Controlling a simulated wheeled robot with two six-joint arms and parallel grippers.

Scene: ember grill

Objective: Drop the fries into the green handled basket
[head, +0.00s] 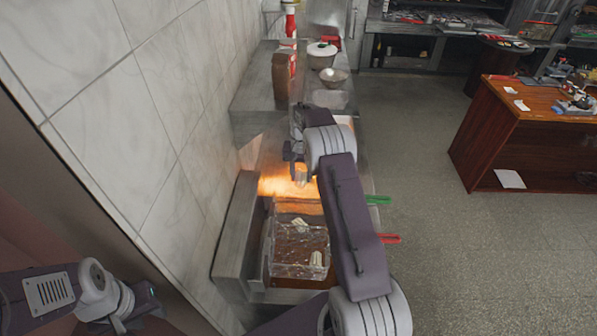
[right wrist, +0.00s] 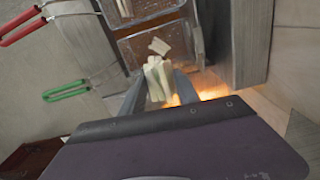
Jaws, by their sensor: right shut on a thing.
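My right gripper (right wrist: 158,84) is shut on a bundle of pale fries (right wrist: 157,72), with a finger on each side. In the head view the right gripper (head: 299,160) and the fries (head: 301,177) are above the fryer's far part, near an orange glow. The green handle (head: 378,200) sticks out to the right of the fryer; it also shows in the right wrist view (right wrist: 66,91). Its basket (right wrist: 133,46) is below and beyond the held fries, with a loose pale piece (right wrist: 159,46) there. My left arm is at the lower left; its fingertips cannot be made out.
A red handle (head: 390,238) marks the nearer basket (head: 285,262), where pale pieces (head: 316,258) lie. A tiled wall (head: 150,110) borders the left side. A counter with bottles and a pot (head: 321,56) stands beyond.

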